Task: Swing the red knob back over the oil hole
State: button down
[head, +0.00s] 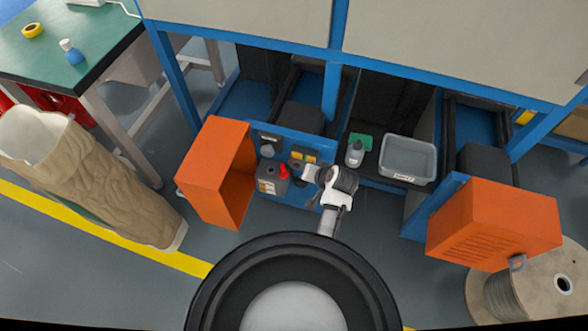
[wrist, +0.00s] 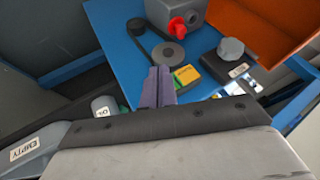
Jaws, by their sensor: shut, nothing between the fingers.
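The red knob (wrist: 178,26) sits on the front of a grey box (wrist: 188,10) on the blue machine panel, at the top of the wrist view. I cannot make out the oil hole.
An open orange door (head: 219,175) stands left of the panel. A bottle (head: 355,153) and a grey bin (head: 408,157) stand on the shelf to the right.

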jog(key=shift+s+d+f+g, duration=0.3)
jog(key=shift+s+f, duration=0.1)
jog(key=shift+s, duration=0.1)
jog(key=w+a+f+p, duration=0.1)
jog(key=w+a+f, duration=0.5)
jog(key=f, duration=0.2)
jog(key=shift+w+a, duration=0.35)
jog(key=shift+w, duration=0.05)
jog(key=shift+a+p, duration=0.1)
jog(key=shift+p, duration=0.2)
jog(key=shift+s+a+m, duration=0.15)
jog(key=shift+m, duration=0.25)
